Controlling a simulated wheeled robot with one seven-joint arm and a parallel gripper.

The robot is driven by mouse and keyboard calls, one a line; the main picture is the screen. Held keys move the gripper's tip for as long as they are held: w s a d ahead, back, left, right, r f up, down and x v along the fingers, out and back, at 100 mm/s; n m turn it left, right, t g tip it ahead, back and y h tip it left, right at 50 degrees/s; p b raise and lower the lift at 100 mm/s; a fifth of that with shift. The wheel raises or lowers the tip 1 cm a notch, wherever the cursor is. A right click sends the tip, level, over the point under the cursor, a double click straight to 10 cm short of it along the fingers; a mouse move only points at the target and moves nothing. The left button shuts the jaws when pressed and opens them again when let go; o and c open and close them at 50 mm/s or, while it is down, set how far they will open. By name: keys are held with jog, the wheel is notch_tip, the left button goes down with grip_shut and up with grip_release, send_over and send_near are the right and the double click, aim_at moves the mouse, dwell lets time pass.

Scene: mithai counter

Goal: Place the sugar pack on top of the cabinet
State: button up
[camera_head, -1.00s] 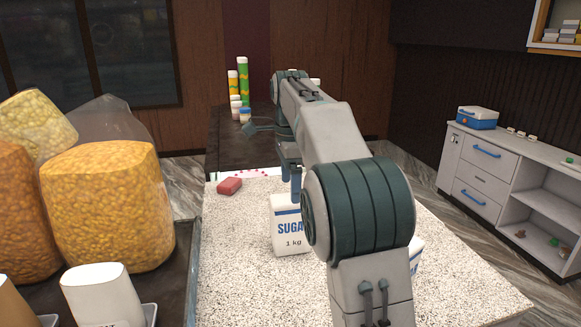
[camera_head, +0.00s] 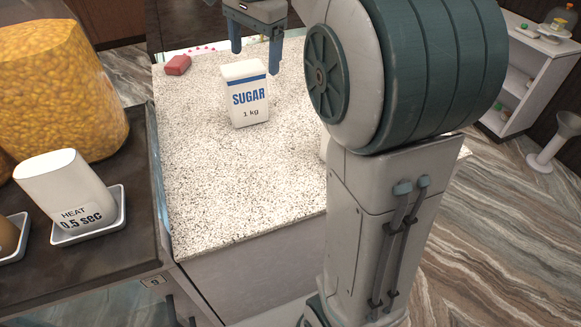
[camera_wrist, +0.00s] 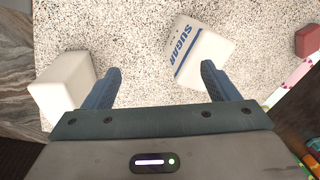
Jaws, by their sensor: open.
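The sugar pack (camera_head: 246,100), white with a blue stripe and "SUGAR 1 kg", stands upright on the speckled counter (camera_head: 215,180). It also shows in the wrist view (camera_wrist: 198,52), near the right finger's tip and not between the fingers. My gripper (camera_head: 258,48) is open and empty, above and beyond the pack in the head view; its two blue fingers also show in the wrist view (camera_wrist: 161,70).
A second white pack (camera_wrist: 62,82) stands on the counter, almost wholly hidden by my arm in the head view. A red block (camera_head: 177,65) lies at the counter's far left. A white heat canister (camera_head: 66,190) and a large yellow snack bag (camera_head: 62,85) stand left. Striped floor separates counter and cabinet.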

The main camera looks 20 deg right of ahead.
jog(key=s+f+n+t, duration=0.1)
jog(key=s+f+n, duration=0.3)
jog(key=s, duration=0.3)
jog(key=s+f+n+t, duration=0.1)
jog(key=s+f+n, duration=0.3)
jog(key=s+f, duration=0.2)
jog(key=s+a+f+n, duration=0.1)
jog(key=s+f+n, duration=0.3)
jog(key=s, duration=0.3)
jog(key=shift+s+f+t, duration=0.4)
jog(key=shift+f, duration=0.1)
